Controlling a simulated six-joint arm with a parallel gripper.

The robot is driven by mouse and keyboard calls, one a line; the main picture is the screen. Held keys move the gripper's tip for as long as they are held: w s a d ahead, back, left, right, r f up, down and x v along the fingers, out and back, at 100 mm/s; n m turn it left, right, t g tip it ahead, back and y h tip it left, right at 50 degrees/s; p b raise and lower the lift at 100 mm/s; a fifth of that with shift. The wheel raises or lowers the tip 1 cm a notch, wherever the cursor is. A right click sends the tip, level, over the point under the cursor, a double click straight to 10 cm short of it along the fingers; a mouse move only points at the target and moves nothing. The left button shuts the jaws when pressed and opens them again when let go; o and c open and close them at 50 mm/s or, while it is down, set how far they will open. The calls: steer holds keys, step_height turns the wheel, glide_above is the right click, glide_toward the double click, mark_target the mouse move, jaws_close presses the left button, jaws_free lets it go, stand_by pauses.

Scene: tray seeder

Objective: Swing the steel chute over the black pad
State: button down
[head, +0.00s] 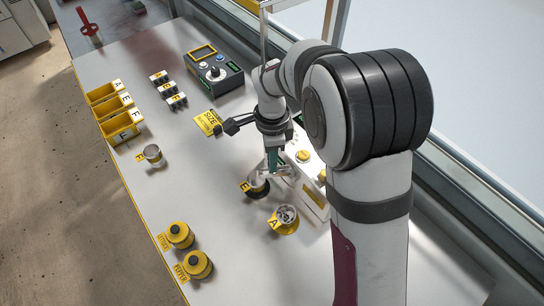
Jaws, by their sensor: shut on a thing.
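My gripper (273,164) points down with its teal fingers close together, shut on the small steel chute (281,172) beside the white machine. The chute is small here and partly hidden by the fingers, so its exact direction is hard to tell. The black pad (262,195) lies just below and left of the gripper, with a yellow letter tag beside it and a pale cup-like piece over it. A yellow pad (288,231) tagged A, holding a metal cup (286,215), sits to the lower right of the black pad.
The white machine (303,157) with yellow knobs is partly hidden by my arm. A control box (214,71), yellow bins (123,126), black-and-white blocks (170,88), a metal cup (153,154) and yellow jars (180,235) stand around. The table's middle left is clear.

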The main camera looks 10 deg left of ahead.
steer(key=shift+w, duration=0.1)
steer(key=c, duration=0.7)
jaws_free()
step_height(320, 180, up, 16)
steer(key=shift+f, duration=0.1)
steer(key=s+d+n, duration=0.4)
steer(key=s+d, duration=0.4)
steer(key=s, duration=0.2)
steer(key=s+d+f+n+y, duration=0.1)
steer(key=s+d+f+n, duration=0.1)
steer(key=s, duration=0.5)
steer(key=s+d+f+n, duration=0.1)
steer(key=s+f+n, duration=0.2)
steer(key=s, duration=0.5)
steer(key=shift+d+f+y, duration=0.4)
